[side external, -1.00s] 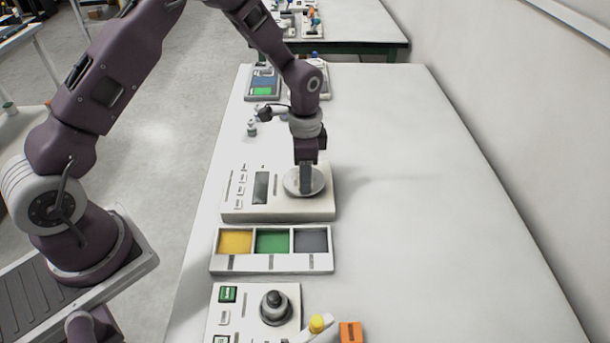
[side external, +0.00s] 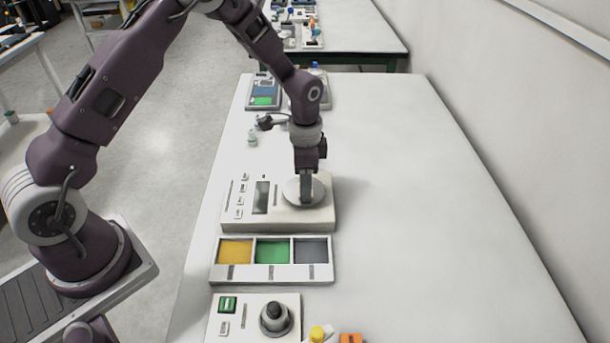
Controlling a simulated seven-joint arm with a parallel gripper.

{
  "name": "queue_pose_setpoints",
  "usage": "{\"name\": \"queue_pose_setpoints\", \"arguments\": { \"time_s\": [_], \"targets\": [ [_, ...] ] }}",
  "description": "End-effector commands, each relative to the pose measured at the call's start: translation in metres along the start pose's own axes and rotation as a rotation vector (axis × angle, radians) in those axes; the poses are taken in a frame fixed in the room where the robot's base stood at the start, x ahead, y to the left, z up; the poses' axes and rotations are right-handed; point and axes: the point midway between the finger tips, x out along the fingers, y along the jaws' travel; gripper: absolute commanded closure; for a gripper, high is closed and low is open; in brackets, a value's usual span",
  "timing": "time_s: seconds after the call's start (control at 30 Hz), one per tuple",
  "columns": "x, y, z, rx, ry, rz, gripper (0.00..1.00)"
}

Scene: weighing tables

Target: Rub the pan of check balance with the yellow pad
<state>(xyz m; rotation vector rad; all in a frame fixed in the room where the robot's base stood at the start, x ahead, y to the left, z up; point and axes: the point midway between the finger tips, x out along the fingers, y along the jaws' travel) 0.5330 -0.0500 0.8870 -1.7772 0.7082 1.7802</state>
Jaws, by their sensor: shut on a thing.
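A white balance (side external: 240,212) with a dark display and a round metal pan (side external: 319,191) stands on the table, left of its middle. I cannot read a name on it. My gripper (side external: 306,200) points straight down over the pan, its tip at or just above the pan's surface. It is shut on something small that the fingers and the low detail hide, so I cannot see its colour. A white tray (side external: 272,272) in front of the balance has yellow (side external: 236,251), green (side external: 272,252) and grey (side external: 310,250) compartments. I cannot tell whether pads lie in them.
Nearer stands another device (side external: 225,328) with a dark knob-like weight (side external: 273,317), beside a yellow-topped item (side external: 317,333) and an orange block (side external: 351,339). A small bottle (side external: 252,138) and a blue-green device (side external: 264,92) are behind. The table's right side is clear.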

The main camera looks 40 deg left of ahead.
Motion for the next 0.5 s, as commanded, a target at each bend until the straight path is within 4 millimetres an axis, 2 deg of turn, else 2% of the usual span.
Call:
{"name": "queue_pose_setpoints", "arguments": {
  "time_s": [0.3,0.5],
  "targets": [
    [0.000,0.029,0.002,0.000,0.000,0.000,1.00],
    [0.000,0.011,0.005,-0.003,0.002,-0.001,1.00]
  ]
}}
